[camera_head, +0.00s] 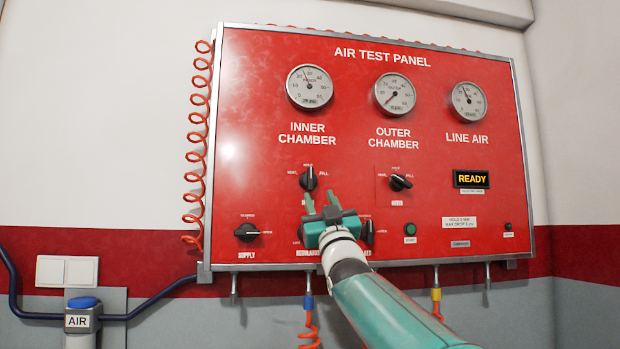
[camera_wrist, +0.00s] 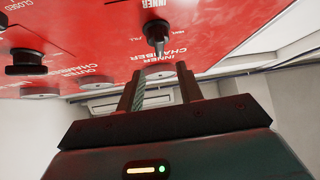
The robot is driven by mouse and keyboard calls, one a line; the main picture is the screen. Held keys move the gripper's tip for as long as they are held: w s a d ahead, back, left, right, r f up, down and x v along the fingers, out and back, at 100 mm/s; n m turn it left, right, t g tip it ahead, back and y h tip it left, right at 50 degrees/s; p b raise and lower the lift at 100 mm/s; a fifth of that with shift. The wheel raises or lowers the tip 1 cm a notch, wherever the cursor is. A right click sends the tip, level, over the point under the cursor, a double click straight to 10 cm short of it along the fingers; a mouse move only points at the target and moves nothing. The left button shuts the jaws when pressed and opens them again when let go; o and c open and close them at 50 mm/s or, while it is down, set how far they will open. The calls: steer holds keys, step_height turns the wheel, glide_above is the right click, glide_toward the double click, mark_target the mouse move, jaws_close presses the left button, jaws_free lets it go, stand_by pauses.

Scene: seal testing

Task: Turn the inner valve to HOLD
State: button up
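The inner valve (camera_head: 309,180) is a black knob under the INNER CHAMBER gauge on the red panel (camera_head: 260,110). Its handle stands about upright, in line with the small label above it, which looks like HOLD. In the wrist view the inner valve (camera_wrist: 157,32) shows upside down, its narrow end toward the gauge side. My gripper (camera_head: 320,197) is just below and in front of the knob. In the wrist view my gripper (camera_wrist: 160,82) has its two fingers apart with nothing between them. The fingers do not appear to touch the knob.
The outer valve (camera_head: 401,182) is to the right, with a slanted handle. The supply knob (camera_head: 247,232) is at lower left. Another knob (camera_head: 367,232) is close beside my gripper, partly hidden. The display (camera_head: 471,179) reads READY. A coiled orange hose (camera_head: 197,140) hangs along the panel's left edge.

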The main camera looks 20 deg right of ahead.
mark_target(311, 176)
steer(key=x, duration=0.8)
steer(key=shift+a+r, duration=0.15)
steer(key=shift+w+r, duration=0.25)
steer(key=shift+w, duration=0.1)
